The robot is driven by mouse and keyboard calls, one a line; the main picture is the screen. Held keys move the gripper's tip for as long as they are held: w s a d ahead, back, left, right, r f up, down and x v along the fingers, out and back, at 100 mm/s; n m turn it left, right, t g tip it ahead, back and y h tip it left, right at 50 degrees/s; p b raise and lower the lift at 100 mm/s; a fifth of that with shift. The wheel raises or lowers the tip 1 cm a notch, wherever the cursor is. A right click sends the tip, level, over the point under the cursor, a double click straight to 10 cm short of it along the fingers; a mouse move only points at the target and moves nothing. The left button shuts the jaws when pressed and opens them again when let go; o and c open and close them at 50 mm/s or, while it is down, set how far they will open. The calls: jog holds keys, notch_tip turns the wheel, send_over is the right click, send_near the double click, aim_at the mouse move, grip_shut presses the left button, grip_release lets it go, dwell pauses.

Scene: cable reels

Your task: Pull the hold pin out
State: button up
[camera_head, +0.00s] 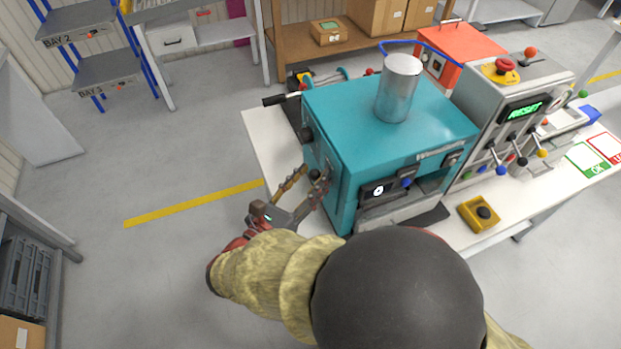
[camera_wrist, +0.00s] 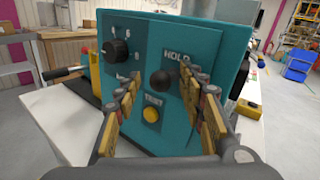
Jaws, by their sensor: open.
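The hold pin shows in the wrist view as a round black ball knob (camera_wrist: 162,81) under the word HOLD. It sits on the side panel of a teal machine (camera_head: 395,130). My gripper (camera_wrist: 166,76) is open, with a yellow-padded finger on each side of the knob. The right fingertips look close to the knob; a wider gap shows on the left. I cannot tell whether any finger touches it. In the head view my gripper (camera_head: 315,178) is at the machine's left side, and the pin is hard to make out there.
On the same panel are a black rotary dial (camera_wrist: 115,52) at upper left and a yellow button (camera_wrist: 152,113) below the knob. A metal cylinder (camera_head: 399,90) stands on the machine. A grey control box (camera_head: 510,110) stands to the right on the white table (camera_head: 262,140).

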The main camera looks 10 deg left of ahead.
jog(key=shift+c, duration=0.2)
grip_shut()
dwell(0.3)
dwell(0.4)
